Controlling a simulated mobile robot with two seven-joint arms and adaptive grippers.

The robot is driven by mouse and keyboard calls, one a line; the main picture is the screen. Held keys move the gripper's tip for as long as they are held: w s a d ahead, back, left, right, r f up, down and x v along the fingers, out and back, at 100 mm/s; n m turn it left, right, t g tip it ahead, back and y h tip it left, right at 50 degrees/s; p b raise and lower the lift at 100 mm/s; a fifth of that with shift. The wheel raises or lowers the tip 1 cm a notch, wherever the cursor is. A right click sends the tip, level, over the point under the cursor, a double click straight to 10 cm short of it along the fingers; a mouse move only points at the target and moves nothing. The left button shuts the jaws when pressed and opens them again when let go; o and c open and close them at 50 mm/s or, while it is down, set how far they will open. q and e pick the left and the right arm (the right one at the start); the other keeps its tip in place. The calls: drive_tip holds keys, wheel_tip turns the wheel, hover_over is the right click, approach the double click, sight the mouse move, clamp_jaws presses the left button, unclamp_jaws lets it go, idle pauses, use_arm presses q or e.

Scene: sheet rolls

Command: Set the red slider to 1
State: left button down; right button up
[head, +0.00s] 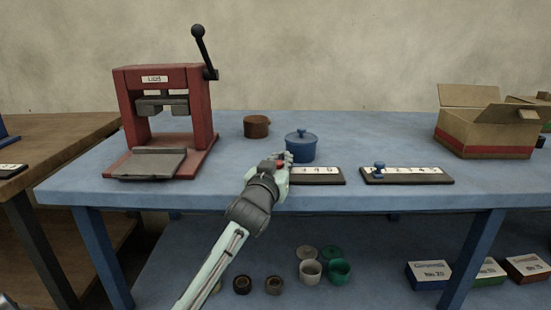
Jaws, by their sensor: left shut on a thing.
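The red slider (279,164) shows as a small patch of red at my left gripper. My left gripper (282,163) is shut on it, at the left part of a dark scale board (331,183) with a white number strip. The gripper and forearm hide the low-number end of this strip, so I cannot read the slider's exact position. Higher numbers show to the right of the gripper. A second board (432,181) to the right carries a blue slider (379,170) near its left end. My right gripper is not in view.
A blue lidded pot (300,149) stands just behind the gripper. A brown pot (256,127) is farther back. A red lever press (168,85) stands left on the blue table (80,185). An open cardboard box (487,133) is at right. Cups and small boxes are below.

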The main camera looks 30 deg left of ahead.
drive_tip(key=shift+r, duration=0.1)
use_arm(q)
drive_tip(key=c, duration=1.4)
unclamp_jaws()
drive_tip(key=shift+c, duration=0.2)
drive_tip(key=v, duration=1.2)
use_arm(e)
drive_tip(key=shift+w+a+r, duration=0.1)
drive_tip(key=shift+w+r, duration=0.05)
use_arm(q)
drive_tip(key=shift+s+f, duration=0.1)
